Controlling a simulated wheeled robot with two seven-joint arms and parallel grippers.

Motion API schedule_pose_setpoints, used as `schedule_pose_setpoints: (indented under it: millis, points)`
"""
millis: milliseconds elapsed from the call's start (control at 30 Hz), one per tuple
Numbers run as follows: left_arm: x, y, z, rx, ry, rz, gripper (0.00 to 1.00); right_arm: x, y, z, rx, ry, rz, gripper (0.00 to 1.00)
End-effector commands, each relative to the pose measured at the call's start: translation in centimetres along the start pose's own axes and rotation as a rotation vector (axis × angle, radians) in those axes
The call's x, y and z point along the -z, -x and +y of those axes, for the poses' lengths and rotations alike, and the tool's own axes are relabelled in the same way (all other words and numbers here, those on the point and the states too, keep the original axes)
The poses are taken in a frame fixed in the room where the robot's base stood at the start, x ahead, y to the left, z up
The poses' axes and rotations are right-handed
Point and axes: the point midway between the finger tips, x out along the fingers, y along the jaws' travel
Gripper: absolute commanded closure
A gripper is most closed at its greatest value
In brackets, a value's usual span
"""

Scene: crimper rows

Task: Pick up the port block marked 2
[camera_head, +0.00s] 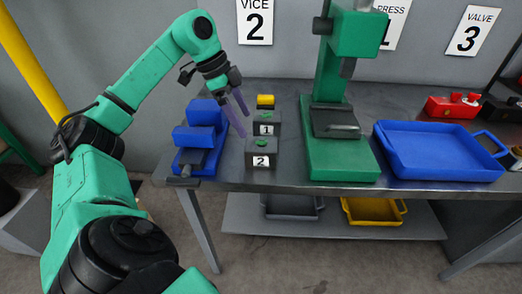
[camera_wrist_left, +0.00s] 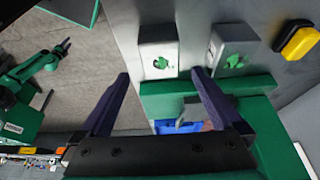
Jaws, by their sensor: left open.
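The port block marked 2 (camera_head: 261,160) is a dark grey block with a green top piece and a white label, near the front edge of the table. The port block marked 1 (camera_head: 266,130) stands just behind it. My left gripper (camera_head: 246,125) is open and empty, its purple fingers pointing down, left of and above the blocks. In the left wrist view, the block nearer the table edge (camera_wrist_left: 158,37) appears beyond and between the fingertips (camera_wrist_left: 160,73); the other block (camera_wrist_left: 237,38) is to its right. No numbers are readable there. My right gripper is not in view.
A blue vice (camera_head: 201,137) stands close on the left of the blocks, and a green press (camera_head: 341,155) on the right. A yellow-topped item (camera_head: 265,101) is behind them. A blue tray (camera_head: 437,152) lies further right on the grey table (camera_head: 285,182).

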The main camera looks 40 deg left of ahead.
Motion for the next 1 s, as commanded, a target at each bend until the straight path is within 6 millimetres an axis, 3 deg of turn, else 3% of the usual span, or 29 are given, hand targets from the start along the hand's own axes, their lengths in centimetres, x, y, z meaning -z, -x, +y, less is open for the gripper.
schedule_pose_setpoints:
  millis: [33, 133, 533, 800, 833, 867, 1000]
  points:
    - [-0.2, -2.1, 0.1, -0.006, -0.003, -0.003, 0.00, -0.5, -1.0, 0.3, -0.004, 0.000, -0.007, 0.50]
    - [-0.1, -4.6, 0.1, -0.007, -0.004, -0.001, 0.00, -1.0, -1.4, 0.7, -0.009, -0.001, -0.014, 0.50]
    - [0.4, -11.0, 0.2, -0.007, -0.006, 0.004, 0.00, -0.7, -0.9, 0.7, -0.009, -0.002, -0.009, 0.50]
    - [0.3, -12.1, 0.2, -0.003, -0.007, 0.005, 0.00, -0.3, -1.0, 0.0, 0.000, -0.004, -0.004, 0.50]
    - [0.3, -12.1, 0.2, -0.003, -0.007, 0.004, 0.04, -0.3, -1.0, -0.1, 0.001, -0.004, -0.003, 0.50]
    - [0.3, -12.1, 0.2, -0.003, -0.007, 0.005, 0.15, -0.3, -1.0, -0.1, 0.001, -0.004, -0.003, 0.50]
    - [0.3, -12.1, 0.2, -0.003, -0.007, 0.005, 0.69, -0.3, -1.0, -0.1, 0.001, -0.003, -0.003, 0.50]
